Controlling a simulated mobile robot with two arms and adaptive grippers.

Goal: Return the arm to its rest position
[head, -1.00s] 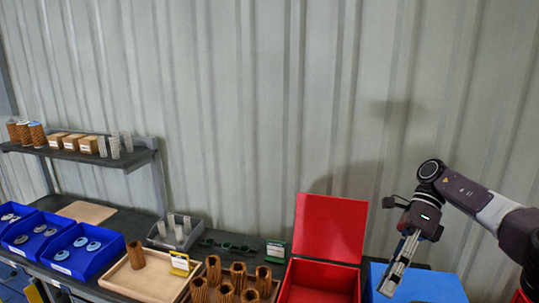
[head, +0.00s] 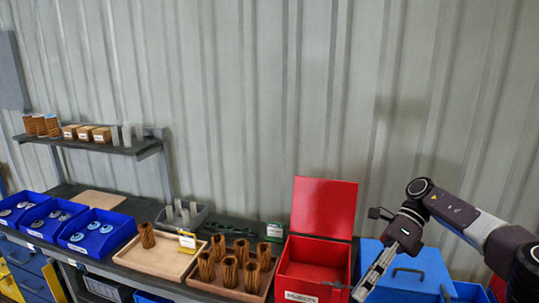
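My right arm comes in from the right edge, bent at the elbow. My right gripper (head: 364,287) points down and to the left, in front of the blue case (head: 425,265) and beside the red box (head: 318,252). Its fingers are seen nearly edge-on, so the gap between them is unclear; I see nothing held in it. My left arm and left gripper are not in view.
The red box has its lid up. Left of it, a wooden tray (head: 192,283) holds several brown pleated cartridges; another tray (head: 170,262) holds one (head: 147,235). Blue bins (head: 119,238) with discs stand further left. A shelf (head: 143,147) hangs on the corrugated wall.

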